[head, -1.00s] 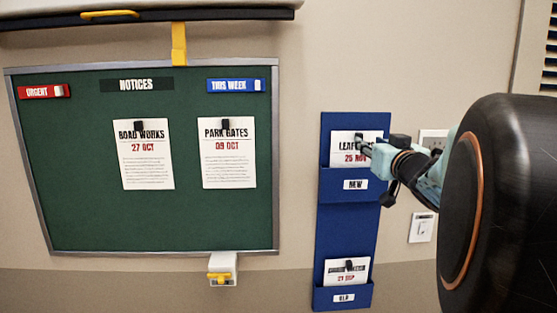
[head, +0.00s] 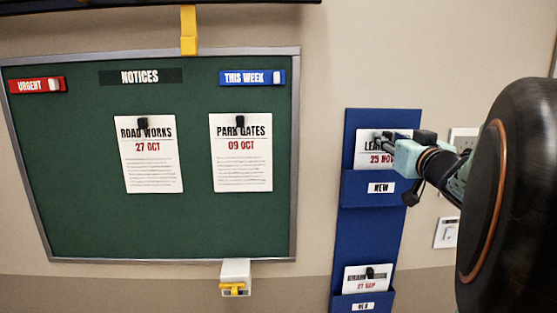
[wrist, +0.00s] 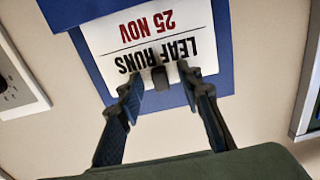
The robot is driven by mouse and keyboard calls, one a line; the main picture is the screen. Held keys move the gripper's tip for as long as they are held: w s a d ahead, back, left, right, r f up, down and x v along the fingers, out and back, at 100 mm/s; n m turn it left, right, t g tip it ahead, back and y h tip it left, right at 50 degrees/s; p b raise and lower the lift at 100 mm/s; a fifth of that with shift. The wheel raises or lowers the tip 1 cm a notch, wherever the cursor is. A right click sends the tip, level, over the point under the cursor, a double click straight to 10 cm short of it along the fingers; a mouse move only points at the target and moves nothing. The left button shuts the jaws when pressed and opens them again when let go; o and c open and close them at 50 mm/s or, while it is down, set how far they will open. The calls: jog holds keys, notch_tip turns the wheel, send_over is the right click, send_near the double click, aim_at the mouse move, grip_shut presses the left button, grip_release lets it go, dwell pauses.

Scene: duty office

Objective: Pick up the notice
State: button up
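The LEAF RUNS 25 NOV notice (head: 367,151) is a white sheet standing in the NEW pocket (head: 360,188) of the blue wall rack. Its upper part shows above the pocket. In the wrist view the notice (wrist: 150,35) appears upside down, with a dark clip (wrist: 160,78) at its top edge. My gripper (head: 393,148) is at the notice's top right in the head view and hides part of it. In the wrist view my gripper (wrist: 158,84) is open, one finger on each side of the clip, with gaps visible. Whether the fingertips touch the paper cannot be told.
The green board (head: 85,225) holds the ROAD WORKS (head: 151,165) and PARK GATES (head: 243,165) notices. A lower pocket holds another notice (head: 366,277). A white box with a yellow part (head: 235,276) sits under the board. Wall switches (head: 447,232) are right of the rack.

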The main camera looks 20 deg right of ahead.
grip_shut()
notch_tip(320, 180, up, 28)
jog(key=p, duration=1.1)
jog(key=shift+p, duration=0.3)
